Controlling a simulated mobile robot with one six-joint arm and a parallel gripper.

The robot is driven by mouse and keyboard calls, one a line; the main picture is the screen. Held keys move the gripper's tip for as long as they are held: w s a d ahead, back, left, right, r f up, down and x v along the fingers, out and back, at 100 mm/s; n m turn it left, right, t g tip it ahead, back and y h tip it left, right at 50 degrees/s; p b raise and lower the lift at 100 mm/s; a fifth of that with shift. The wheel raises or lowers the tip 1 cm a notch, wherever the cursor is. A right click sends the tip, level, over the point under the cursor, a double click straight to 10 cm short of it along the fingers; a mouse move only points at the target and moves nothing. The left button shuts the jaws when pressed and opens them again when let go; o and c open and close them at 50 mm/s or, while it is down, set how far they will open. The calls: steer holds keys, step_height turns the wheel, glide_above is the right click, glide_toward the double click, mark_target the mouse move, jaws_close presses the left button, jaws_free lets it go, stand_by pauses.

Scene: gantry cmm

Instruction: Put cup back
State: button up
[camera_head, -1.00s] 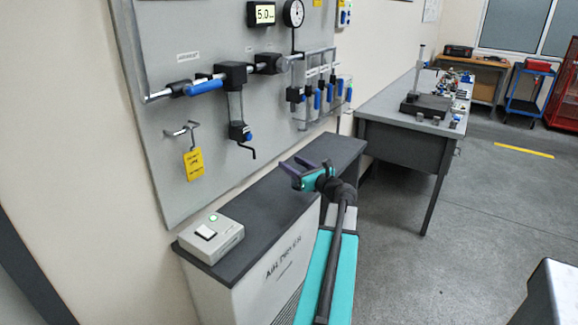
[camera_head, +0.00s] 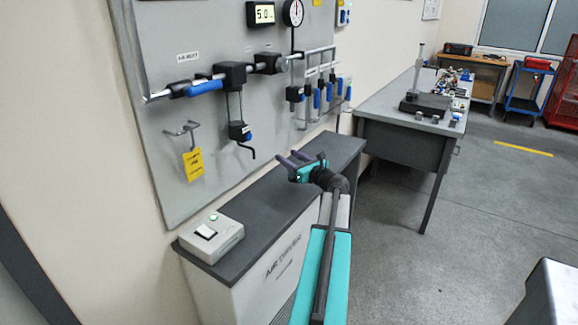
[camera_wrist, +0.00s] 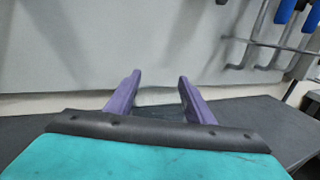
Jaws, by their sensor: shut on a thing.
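My gripper (camera_head: 292,159) is over the dark top of the air dryer cabinet, in front of the grey panel. In the wrist view its purple fingers (camera_wrist: 158,84) stand apart, shut on what looks like a clear cup (camera_wrist: 157,97). Only a faint pale, curved outline of it shows between the fingers; the rest is hard to make out. In the head view I cannot make out the cup. On the panel, a black filter head (camera_head: 231,71) has thin rods below it, leading to a black lower part with a blue piece (camera_head: 240,131).
The cabinet top (camera_head: 265,185) carries a switch box (camera_head: 211,238) at its near left. A yellow tag (camera_head: 193,164) hangs from a panel hook. Blue-handled valves (camera_head: 325,95) stick out on the right. A workbench (camera_head: 400,127) stands at the back right.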

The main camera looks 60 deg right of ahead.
steer(key=shift+w+d, duration=0.25)
steer(key=shift+f, duration=0.35)
steer(key=shift+f+p, duration=0.3)
steer(key=shift+f, duration=1.1)
steer(key=shift+f, duration=0.2)
steer(key=o, duration=1.1)
steer(key=shift+o, duration=0.2)
steer(key=shift+r, duration=0.1)
steer(key=shift+r, duration=0.15)
steer(key=b+v, duration=0.1)
steer(key=v, duration=1.1)
steer(key=shift+b, duration=0.3)
